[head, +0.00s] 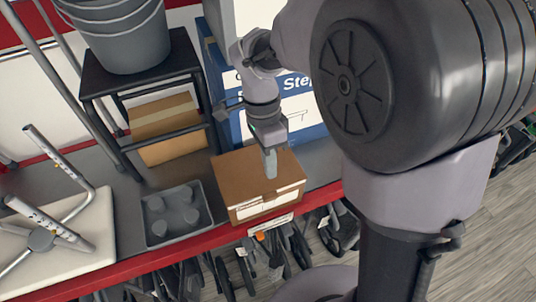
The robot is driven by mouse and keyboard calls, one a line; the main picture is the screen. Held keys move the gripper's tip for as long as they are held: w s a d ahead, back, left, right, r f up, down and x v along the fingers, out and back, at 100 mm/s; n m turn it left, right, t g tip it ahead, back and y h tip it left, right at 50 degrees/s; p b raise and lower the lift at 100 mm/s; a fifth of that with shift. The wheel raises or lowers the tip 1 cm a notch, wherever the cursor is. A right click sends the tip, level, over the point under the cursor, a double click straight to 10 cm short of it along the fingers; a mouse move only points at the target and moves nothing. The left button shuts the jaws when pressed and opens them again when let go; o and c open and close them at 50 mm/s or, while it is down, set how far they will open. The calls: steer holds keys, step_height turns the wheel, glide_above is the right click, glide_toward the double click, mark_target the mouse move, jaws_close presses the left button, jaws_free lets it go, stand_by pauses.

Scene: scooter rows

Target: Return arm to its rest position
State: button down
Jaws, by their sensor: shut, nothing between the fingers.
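My gripper (270,163) is in the head view at the end of my arm, pointing down over a closed brown cardboard box (240,176). Its fingers are together with nothing between them. The fingertips overlap the top of the box in the picture; I cannot tell whether they touch it. My arm reaches out from the upper right, and its large dark joint hides much of the right side.
The box stands on a grey shelf with a red front edge (140,262). Left of it is a grey tray (176,213) with several cups. A black stool (135,85) bears grey buckets (120,35). A blue-and-white carton (302,118) stands behind. Scooters (285,250) are parked below.

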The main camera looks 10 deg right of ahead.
steer(key=s+d+f+n+t+y+b, duration=0.1)
steer(key=s+d+f+n+t+b, duration=0.1)
steer(key=f+b, duration=0.4)
steer(key=s+d+f+n+t+y+b, duration=0.1)
steer(key=s+f+n+t+b, duration=0.2)
steer(key=b, duration=0.9)
steer(key=s+d+f+n+t+b, duration=0.2)
steer(key=s+f+n+b, duration=0.3)
steer(key=f+b, duration=0.3)
steer(key=shift+s+d+f+t+y+b, duration=0.35)
steer(key=shift+s+t+b, duration=0.35)
steer(key=shift+b, duration=0.4)
